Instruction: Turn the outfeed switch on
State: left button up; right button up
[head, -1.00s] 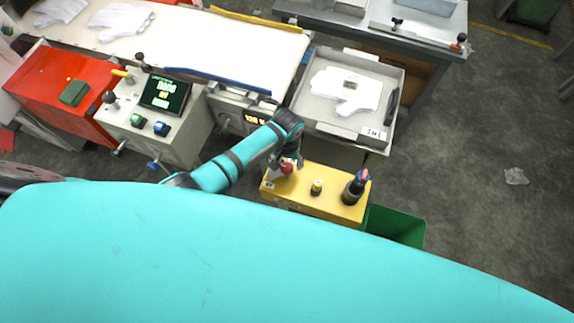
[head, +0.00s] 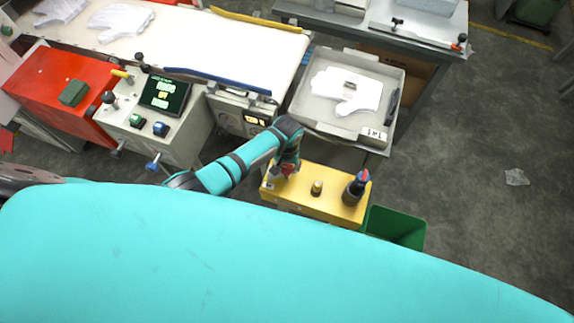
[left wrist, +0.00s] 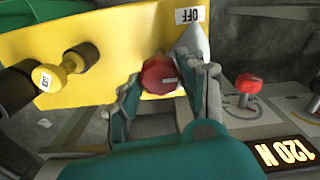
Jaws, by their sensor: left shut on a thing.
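The yellow box (head: 332,205) stands at the lower middle of the head view. A red knob (left wrist: 158,76) sits on its face, with a white "OFF" label (left wrist: 190,15) above and to the right in the left wrist view. I take this knob for the outfeed switch, but no name shows. My left gripper (head: 286,169) is shut on the red knob, with one finger on each side. A pale grey, pointed piece (left wrist: 193,43) shows between the knob and the label. Which way the knob points is not clear. My right gripper is in no view.
The box also carries a small yellow button (head: 317,187) and a black post with a red and blue top (head: 357,187). A green bin (head: 397,226) stands right of it. A glove tray (head: 342,95) lies behind. Another red knob (left wrist: 249,84) sits near the "120 N" display (left wrist: 284,155).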

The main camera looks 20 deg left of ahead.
pick_arm(q)
jog(key=shift+m, duration=0.3)
jog(key=m+p, duration=0.1)
jog(key=m, duration=0.1)
jog(key=shift+m, duration=0.3)
jog(key=m+p, duration=0.1)
jog(key=m, duration=0.4)
jog(key=shift+m, duration=0.3)
jog(key=m, duration=0.4)
jog(key=shift+m, duration=2.5)
jog(key=o, duration=1.2)
jog(key=shift+c, duration=0.2)
